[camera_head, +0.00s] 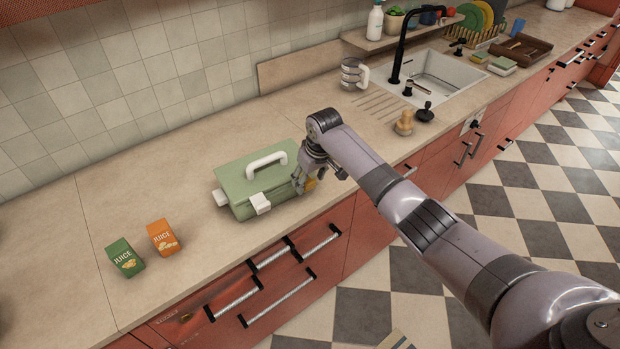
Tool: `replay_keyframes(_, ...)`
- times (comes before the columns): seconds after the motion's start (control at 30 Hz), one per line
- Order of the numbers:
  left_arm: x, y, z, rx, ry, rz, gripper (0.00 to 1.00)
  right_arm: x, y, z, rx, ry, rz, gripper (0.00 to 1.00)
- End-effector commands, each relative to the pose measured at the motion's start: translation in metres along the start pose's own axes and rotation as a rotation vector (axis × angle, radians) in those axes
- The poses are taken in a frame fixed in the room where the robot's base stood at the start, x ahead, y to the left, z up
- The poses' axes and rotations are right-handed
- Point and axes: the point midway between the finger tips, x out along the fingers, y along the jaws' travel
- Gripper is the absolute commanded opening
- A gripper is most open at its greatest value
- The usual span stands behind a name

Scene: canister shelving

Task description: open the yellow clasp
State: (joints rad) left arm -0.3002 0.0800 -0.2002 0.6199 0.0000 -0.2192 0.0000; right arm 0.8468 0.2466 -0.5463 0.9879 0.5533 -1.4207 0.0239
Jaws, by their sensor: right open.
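A green lunch box (238,189) with a white top handle (266,164) stands on the counter, its lid shut. A white clasp (260,203) shows on its front and another white one (221,197) at its left end. A small yellow part (310,184), which looks like the yellow clasp, shows at the box's right end, partly hidden by my right gripper. My right gripper (316,178) is open at that end, its fingers pointing down close around the yellow part. I cannot tell whether they touch it. My left gripper is not in view.
An orange juice carton (162,238) and a green juice carton (125,258) stand left of the box. A glass mug (353,74), a sink (440,77) and a wooden stamp-like object (404,123) are farther right. Drawer handles stick out below the counter's front edge.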

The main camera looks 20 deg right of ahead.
Motion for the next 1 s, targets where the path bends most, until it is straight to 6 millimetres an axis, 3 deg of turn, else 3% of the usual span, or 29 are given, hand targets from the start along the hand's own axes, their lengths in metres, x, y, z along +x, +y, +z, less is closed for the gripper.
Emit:
replay_keyframes(0.17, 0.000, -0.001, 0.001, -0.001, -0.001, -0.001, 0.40, -0.012, 0.001, -0.001, 0.001, 0.003, 0.000, 0.53)
replay_keyframes(0.5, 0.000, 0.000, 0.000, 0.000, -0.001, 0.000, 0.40, -0.081, 0.000, -0.001, -0.001, 0.004, 0.000, 0.53)
replay_keyframes(0.7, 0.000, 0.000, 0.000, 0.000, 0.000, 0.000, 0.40, -0.110, 0.000, -0.001, 0.000, 0.002, 0.000, 0.53)
replay_keyframes(1.0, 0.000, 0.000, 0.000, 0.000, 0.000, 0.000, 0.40, -0.120, 0.000, 0.000, 0.000, -0.001, 0.000, 0.53)
